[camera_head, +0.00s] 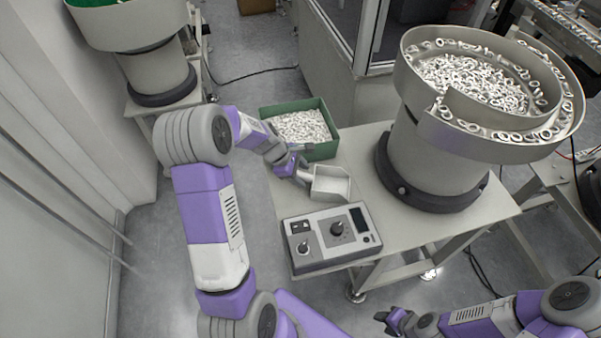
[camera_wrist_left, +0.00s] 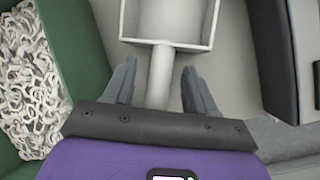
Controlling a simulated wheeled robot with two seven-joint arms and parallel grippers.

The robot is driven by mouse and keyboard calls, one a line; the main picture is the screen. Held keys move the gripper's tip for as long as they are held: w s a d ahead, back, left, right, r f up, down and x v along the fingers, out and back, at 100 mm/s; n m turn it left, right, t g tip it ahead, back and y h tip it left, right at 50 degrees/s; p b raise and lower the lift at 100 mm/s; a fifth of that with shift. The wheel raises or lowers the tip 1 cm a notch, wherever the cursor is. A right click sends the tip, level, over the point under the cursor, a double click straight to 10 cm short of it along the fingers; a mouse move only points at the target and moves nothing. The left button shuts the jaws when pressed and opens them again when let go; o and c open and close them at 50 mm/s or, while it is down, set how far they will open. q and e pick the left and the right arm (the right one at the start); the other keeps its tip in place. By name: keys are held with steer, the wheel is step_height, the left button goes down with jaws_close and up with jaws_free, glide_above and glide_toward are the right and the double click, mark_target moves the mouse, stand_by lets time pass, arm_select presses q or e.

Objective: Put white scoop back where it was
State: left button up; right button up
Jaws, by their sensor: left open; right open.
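The white scoop (camera_head: 330,185) rests on the table between the green bin and the control box. In the left wrist view its tray (camera_wrist_left: 168,22) is at the top and its handle (camera_wrist_left: 158,78) points down between my fingers. My left gripper (camera_head: 302,169) is at the handle. In the left wrist view my left gripper (camera_wrist_left: 158,88) is open, with one finger on each side of the handle and gaps showing. My right gripper (camera_head: 386,322) is open, low at the bottom of the head view, away from the scoop.
A green bin (camera_head: 328,149) full of white ring parts stands behind the scoop. A control box (camera_head: 330,238) with knobs sits in front. A large bowl feeder (camera_head: 440,150) fills the right of the table (camera_head: 365,150). Floor lies clear on the left.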

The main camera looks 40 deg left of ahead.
arm_select(q)
steer(key=p+v, duration=0.4)
steer(key=v, duration=0.8)
